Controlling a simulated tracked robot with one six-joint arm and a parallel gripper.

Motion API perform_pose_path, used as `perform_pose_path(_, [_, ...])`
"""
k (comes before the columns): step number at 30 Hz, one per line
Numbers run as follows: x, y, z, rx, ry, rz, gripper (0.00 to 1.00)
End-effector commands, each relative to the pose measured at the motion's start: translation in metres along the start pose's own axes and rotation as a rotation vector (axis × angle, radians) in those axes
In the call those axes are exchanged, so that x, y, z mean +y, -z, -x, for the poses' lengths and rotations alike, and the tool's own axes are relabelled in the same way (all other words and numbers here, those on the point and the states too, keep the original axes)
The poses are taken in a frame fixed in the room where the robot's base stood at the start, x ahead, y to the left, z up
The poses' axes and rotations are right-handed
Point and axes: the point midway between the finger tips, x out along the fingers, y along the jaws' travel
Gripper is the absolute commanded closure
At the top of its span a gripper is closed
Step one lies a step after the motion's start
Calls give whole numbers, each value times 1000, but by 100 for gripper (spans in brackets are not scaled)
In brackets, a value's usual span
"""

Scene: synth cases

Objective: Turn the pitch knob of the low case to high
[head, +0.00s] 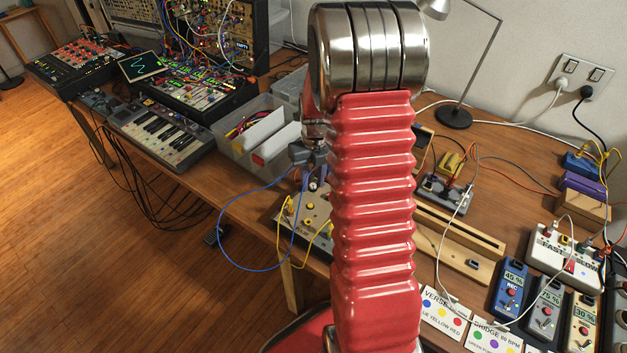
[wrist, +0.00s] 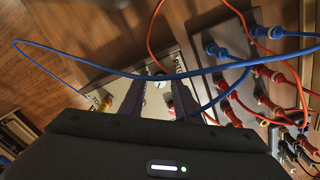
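The low case is a beige panel (head: 316,213) at the desk's front edge in the head view, partly hidden by my red arm. Yellow cables plug into it. My gripper (head: 312,178) is over its back part, fingers pointing down. In the wrist view the two dark fingers (wrist: 160,82) are apart, with a small round knob (wrist: 158,76) between their tips. I cannot tell whether either finger touches it. A blue cable (wrist: 90,72) arcs across the wrist view, passing close to the fingers.
A clear bin (head: 235,160) with cards stands left of the gripper, and a keyboard (head: 160,132) farther left. A wooden rail (head: 460,250) and several pedals lie right of my arm. In the wrist view, a dark panel (wrist: 238,90) with blue and red plugs sits close on the right.

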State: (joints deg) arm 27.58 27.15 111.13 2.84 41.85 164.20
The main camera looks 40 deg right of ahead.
Motion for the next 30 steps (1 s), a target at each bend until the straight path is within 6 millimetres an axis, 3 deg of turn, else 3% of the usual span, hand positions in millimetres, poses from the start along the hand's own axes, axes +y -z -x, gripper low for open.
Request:
perform_pose_path(14, [-1, 1, 6, 3, 0, 0, 65])
perform_pose_path(20, [-1, 1, 31, 1, 1, 0, 65])
perform_pose_path(30, [-1, 0, 90, 1, 1, 1, 65])
